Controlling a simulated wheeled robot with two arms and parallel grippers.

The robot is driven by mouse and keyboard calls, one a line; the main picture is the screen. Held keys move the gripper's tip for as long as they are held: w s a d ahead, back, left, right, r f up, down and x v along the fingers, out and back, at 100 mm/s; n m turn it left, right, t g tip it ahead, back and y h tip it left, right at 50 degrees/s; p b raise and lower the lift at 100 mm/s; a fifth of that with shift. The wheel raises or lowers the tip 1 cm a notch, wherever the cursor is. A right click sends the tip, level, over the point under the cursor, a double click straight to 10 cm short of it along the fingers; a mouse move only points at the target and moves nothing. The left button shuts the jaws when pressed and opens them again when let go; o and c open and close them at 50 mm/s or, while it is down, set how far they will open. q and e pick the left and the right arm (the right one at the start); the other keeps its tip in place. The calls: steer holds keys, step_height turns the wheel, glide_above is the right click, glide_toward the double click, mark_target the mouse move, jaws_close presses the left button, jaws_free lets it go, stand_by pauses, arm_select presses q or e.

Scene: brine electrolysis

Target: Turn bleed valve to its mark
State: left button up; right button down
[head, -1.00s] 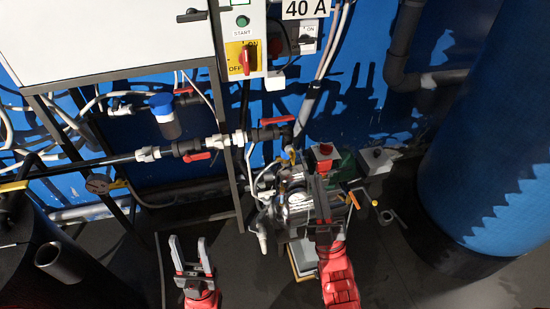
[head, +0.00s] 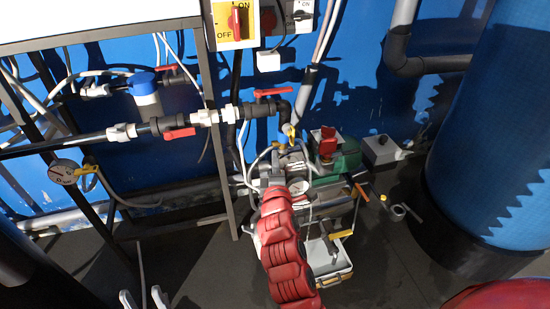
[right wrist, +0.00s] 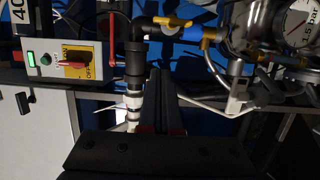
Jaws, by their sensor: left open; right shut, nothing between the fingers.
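A small yellow-handled valve (head: 290,131) sits below the black pipe elbow, above the pump; I cannot tell for sure that it is the bleed valve. A yellow handle (right wrist: 172,22) also shows at the top of the right wrist view, beside a black elbow. No mark is readable. My right arm reaches up in front of the pump in the head view and hides its own fingertips. In the right wrist view my right gripper (right wrist: 164,72) is shut and empty, apart from the yellow handle. My left gripper (head: 143,298) is open and empty at the bottom edge.
Red-handled valves (head: 180,133) sit on the pipe run at left, near a hanging round gauge (head: 64,172). A pump (head: 296,165), red switch (head: 327,143) and blue tank (head: 495,130) stand to the right. Bare floor (head: 215,265) lies at lower left.

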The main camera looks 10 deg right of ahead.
mark_target(292, 136)
steer(key=w+d, duration=0.5)
steer(key=w, duration=0.3)
steer(key=shift+d, duration=0.35)
